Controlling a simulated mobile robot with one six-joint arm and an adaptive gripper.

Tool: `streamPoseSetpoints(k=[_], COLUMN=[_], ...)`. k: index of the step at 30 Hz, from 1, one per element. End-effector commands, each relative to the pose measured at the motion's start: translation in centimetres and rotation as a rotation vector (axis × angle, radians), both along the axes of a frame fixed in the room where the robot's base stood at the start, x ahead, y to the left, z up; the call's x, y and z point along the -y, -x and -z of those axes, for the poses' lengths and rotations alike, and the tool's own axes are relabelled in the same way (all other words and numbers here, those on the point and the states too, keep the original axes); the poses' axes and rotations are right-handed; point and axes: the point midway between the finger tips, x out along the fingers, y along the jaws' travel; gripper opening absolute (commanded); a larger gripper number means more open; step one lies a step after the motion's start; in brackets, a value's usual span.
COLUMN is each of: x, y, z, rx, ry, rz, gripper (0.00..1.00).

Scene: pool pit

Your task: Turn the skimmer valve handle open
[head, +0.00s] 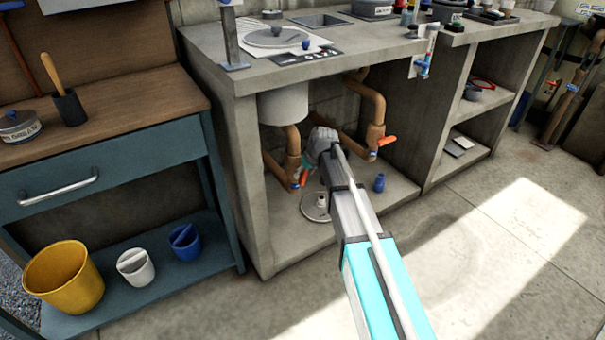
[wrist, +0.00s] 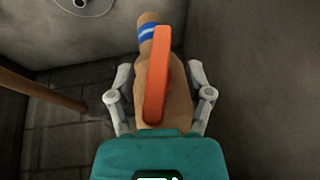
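An orange valve handle (wrist: 157,75) stands in the middle of the wrist view, in front of a tan pipe (wrist: 148,20) with a blue band (wrist: 148,32). The handle lies nearly in line with the pipe there, slightly tilted. My gripper (wrist: 160,82) has its two grey fingers spread, one on each side of the handle and valve body, with gaps beside the handle. In the head view my gripper (head: 300,181) is at the left tan pipe (head: 291,140) under the counter, beside an orange handle (head: 304,178). My own arm partly hides this spot.
A second orange handle (head: 387,141) sits on the right pipe (head: 376,105). A round metal drain (head: 316,208) and a blue cup (head: 379,183) are on the cabinet floor. Concrete side walls (head: 243,170) and the counter (head: 240,70) enclose the space.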

Motion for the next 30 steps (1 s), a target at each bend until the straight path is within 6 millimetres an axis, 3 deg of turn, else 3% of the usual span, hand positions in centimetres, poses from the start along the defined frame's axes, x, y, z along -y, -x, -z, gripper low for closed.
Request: streamPoseSetpoints(k=[1, 9, 10, 30], x=[0.02, 0.00, 0.00, -0.12], y=[0.01, 0.01, 0.01, 0.09], z=[0.00, 0.00, 0.00, 0.01], rx=[0.000, 0.000, 0.000, -0.002], ry=[0.000, -0.001, -0.001, -0.003], rz=[0.000, 0.000, 0.000, -0.002], gripper=[0.53, 0.03, 0.00, 0.00])
